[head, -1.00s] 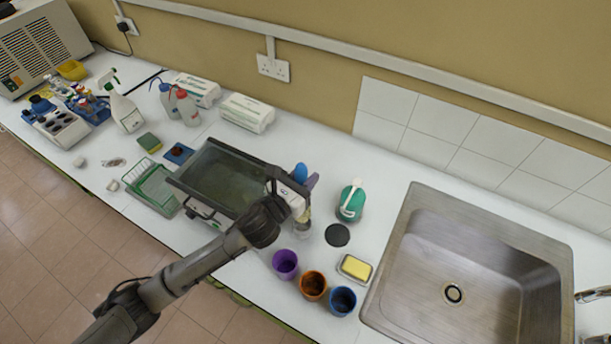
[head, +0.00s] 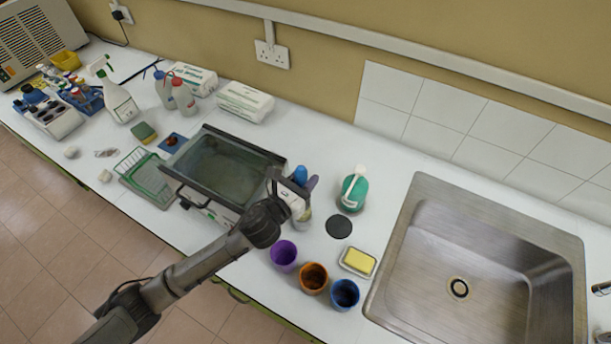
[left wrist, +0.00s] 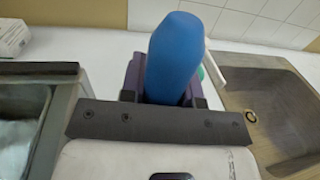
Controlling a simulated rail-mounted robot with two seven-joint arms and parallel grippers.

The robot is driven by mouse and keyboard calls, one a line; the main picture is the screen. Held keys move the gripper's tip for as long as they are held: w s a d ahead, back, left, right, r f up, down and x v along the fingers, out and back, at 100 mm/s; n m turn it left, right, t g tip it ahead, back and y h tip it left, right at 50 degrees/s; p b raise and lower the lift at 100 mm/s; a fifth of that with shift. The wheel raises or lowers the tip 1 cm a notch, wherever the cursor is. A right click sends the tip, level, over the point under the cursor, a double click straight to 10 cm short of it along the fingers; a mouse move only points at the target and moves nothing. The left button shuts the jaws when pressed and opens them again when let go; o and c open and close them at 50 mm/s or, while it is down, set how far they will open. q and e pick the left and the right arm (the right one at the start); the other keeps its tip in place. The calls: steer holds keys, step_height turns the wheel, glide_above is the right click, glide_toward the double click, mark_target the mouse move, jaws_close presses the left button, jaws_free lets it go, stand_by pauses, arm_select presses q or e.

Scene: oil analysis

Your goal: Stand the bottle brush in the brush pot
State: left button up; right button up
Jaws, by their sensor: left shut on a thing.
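My left gripper (head: 297,190) is at the right end of the glass-topped tank, shut on a blue handle, which I take to be the bottle brush (head: 300,174). In the left wrist view the rounded blue handle (left wrist: 175,55) stands up between the fingers, with a purple part behind it. A pale, yellowish piece (head: 303,219) shows just below the gripper; I cannot tell whether it is bristles or a container. Three open pots, purple (head: 284,255), orange (head: 313,277) and blue (head: 345,293), stand in front to the right; I cannot tell which is the brush pot. My right gripper is out of view.
The tank (head: 222,165) stands left of the gripper. A green bottle (head: 354,190), a black disc (head: 339,227) and a yellow sponge in a dish (head: 358,262) lie to the right, before the steel sink (head: 480,230). The counter behind the gripper is clear.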

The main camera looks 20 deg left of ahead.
arm_select(q)
steer(key=o, duration=0.8)
steer(key=shift+o, duration=0.9)
steer(key=shift+s, duration=0.1)
steer(key=v, duration=1.3)
steer(key=shift+s+a, duration=0.2)
steer(key=shift+s, duration=0.1)
